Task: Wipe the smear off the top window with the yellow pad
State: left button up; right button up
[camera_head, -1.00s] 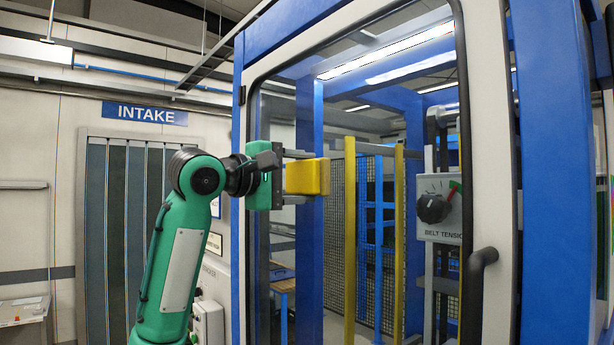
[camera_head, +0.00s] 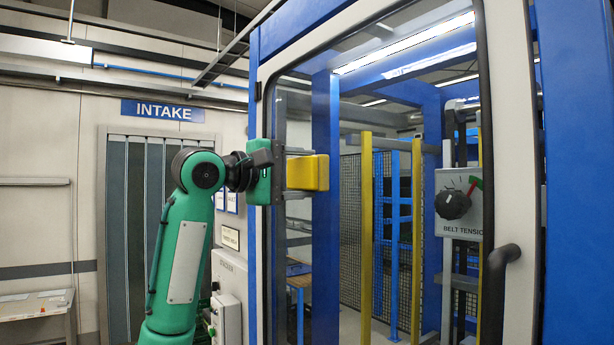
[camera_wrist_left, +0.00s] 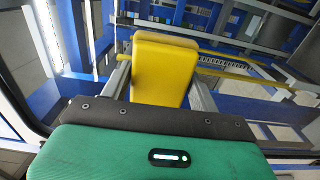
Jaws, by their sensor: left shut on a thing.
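The yellow pad (camera_head: 308,172) is a thick block between the fingers of my left gripper (camera_head: 300,173), which is shut on it. In the left wrist view the pad (camera_wrist_left: 164,70) stands out ahead of the green gripper body (camera_wrist_left: 150,150), with a grey finger on each side. In the head view the pad is in front of the left part of the top window (camera_head: 390,90), a large pane in a white frame. I cannot tell whether the pad touches the glass. I cannot make out a smear on the pane. My right gripper is not in view.
The window's white frame (camera_head: 512,150) carries a black handle (camera_head: 494,285) at right. Blue posts (camera_head: 577,150) stand beside it. Through the glass show a belt tension dial (camera_head: 453,205), yellow posts (camera_head: 366,240) and mesh. An INTAKE sign (camera_head: 162,110) hangs over a strip curtain at left.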

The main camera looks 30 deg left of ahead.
pick_arm(q)
jog(key=shift+b+v, duration=0.45)
jog(key=shift+v, duration=1.95)
jog(key=shift+s, duration=0.15)
jog(key=v, duration=0.3)
jog(key=shift+b, duration=0.3)
